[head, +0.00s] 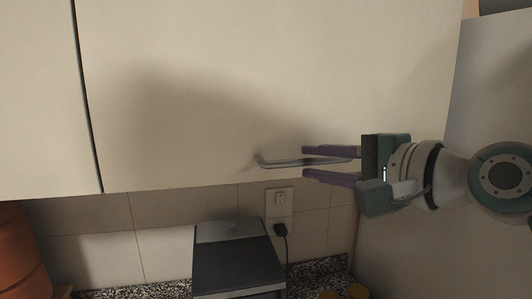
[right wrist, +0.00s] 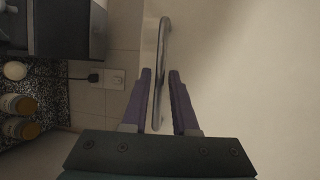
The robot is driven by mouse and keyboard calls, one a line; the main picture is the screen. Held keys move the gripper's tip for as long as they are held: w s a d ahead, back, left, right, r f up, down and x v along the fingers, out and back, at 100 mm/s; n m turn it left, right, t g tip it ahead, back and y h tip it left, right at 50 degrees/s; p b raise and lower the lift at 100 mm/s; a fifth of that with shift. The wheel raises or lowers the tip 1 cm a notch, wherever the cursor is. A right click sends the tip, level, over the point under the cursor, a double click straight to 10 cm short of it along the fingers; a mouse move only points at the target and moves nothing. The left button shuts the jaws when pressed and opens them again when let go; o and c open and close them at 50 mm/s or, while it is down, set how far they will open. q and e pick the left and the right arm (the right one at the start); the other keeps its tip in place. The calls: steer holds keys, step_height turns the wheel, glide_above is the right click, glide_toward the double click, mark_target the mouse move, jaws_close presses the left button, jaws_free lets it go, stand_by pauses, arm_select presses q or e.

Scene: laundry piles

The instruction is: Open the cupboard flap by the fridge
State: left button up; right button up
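The cupboard flap (head: 270,75) is a wide cream panel that looks shut, with its lower edge above the tiled wall. A slim metal bar handle (head: 285,162) sits near its lower edge; it also shows in the right wrist view (right wrist: 163,45). My right gripper (head: 303,163) comes in from the right with its purple fingers around the right part of the handle. The fingers are apart, with gaps beside the bar in the right wrist view (right wrist: 160,75). A grey surface (head: 490,80), apparently the fridge side, stands at the right. My left gripper is out of view.
Another cream cupboard panel (head: 35,90) adjoins at the left, past a dark gap. Below are a dark appliance (head: 237,262), a wall socket with a plug (head: 280,200) and a speckled worktop (head: 325,270). Orange rounded objects (head: 15,250) stand at the lower left. Jars (right wrist: 20,105) stand on the worktop.

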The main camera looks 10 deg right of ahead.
steer(key=shift+x, duration=0.95)
jaws_close()
stand_by(0.8)
